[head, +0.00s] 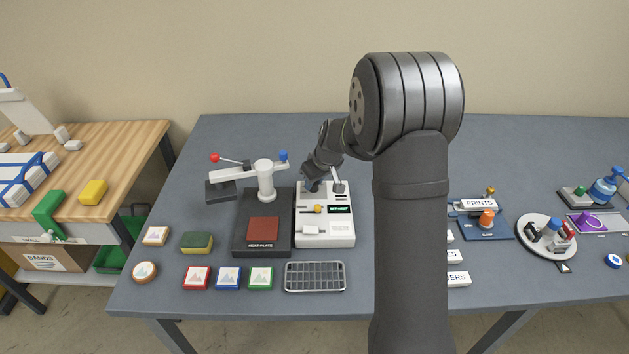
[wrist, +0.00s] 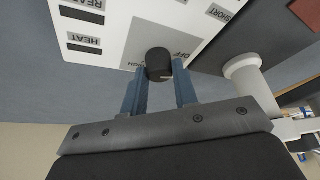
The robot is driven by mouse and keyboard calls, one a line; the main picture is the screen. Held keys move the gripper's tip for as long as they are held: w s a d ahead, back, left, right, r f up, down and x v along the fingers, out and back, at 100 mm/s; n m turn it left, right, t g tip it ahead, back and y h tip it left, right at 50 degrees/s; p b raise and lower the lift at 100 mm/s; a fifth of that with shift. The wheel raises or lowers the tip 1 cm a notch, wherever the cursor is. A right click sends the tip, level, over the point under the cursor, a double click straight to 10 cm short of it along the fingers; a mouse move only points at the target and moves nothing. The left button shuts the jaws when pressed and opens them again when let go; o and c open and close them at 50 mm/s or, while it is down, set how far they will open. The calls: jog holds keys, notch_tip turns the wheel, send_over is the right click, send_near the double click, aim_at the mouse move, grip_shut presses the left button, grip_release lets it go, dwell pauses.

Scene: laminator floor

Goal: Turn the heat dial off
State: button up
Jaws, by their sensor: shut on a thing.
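The heat dial is a black round knob (wrist: 158,62) on the white control box, which shows in the head view (head: 343,241). In the wrist view, "OFF" is printed on the grey patch beside the dial. My gripper (wrist: 156,78) has its two blue fingers on either side of the dial and is shut on it. In the head view my gripper (head: 314,186) reaches down to the back left of the box, and the dial is hidden there. Which mark the dial points to cannot be told.
A dark heat plate press (head: 244,238) with a white post and swing arm (head: 265,182) stands just left of the box. A yellow knob (head: 318,209) and a small lever (head: 338,187) are close by. A wire rack (head: 315,276) lies in front.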

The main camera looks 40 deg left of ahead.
jog(key=shift+n+g, duration=0.3)
jog(key=shift+n, duration=0.5)
jog(key=o, duration=1)
jog(key=v, duration=1.7)
jog(key=shift+w+d+r, duration=0.1)
jog(key=shift+d+r, duration=0.05)
